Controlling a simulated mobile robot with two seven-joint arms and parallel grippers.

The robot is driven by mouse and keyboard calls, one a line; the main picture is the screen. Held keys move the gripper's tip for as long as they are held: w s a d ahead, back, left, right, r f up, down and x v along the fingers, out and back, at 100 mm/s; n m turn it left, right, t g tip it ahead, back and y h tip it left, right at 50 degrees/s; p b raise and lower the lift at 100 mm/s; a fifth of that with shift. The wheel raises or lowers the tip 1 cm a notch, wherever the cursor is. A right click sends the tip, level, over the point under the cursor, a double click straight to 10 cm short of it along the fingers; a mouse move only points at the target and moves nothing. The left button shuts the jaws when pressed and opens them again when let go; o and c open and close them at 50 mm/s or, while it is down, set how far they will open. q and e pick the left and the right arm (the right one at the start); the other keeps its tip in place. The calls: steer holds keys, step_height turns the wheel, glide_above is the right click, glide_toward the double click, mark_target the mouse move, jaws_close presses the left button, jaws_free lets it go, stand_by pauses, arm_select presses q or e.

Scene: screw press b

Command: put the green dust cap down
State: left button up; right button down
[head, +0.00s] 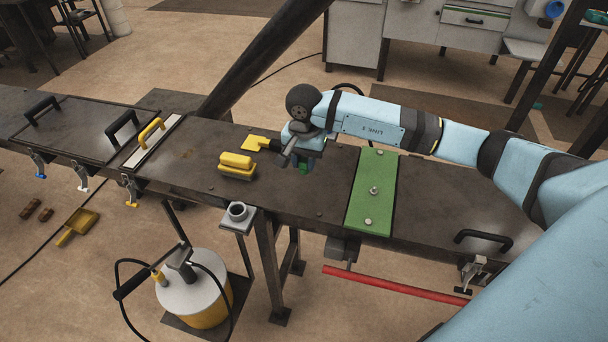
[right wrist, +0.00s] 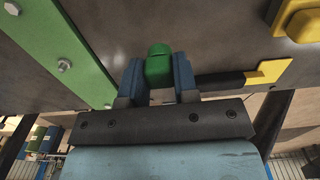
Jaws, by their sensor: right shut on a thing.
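The green dust cap (right wrist: 158,66) is a small rounded green piece between the two blue fingers of my right gripper (right wrist: 157,80) in the right wrist view. The right gripper is shut on it. In the head view the right gripper (head: 304,166) points down at the dark bench top (head: 330,190), left of the green plate, and only a bit of green shows between the fingers. I cannot tell whether the cap touches the bench. My left gripper is not in view.
A yellow scraper (head: 256,142) with a dark handle lies close beside the gripper. A yellow brush (head: 237,165) lies farther left. The green plate (head: 372,195) with bolts is to the right. A black handle (head: 483,238) stands at right.

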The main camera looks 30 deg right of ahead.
mark_target(304, 188)
step_height(304, 188, down, 6)
steer(key=shift+f+p, duration=0.15)
steer(key=shift+p, duration=0.15)
steer(key=shift+f+b, duration=0.2)
steer(key=shift+b, duration=0.1)
steer(key=c, duration=0.9)
jaws_free()
steer(key=shift+r, duration=0.1)
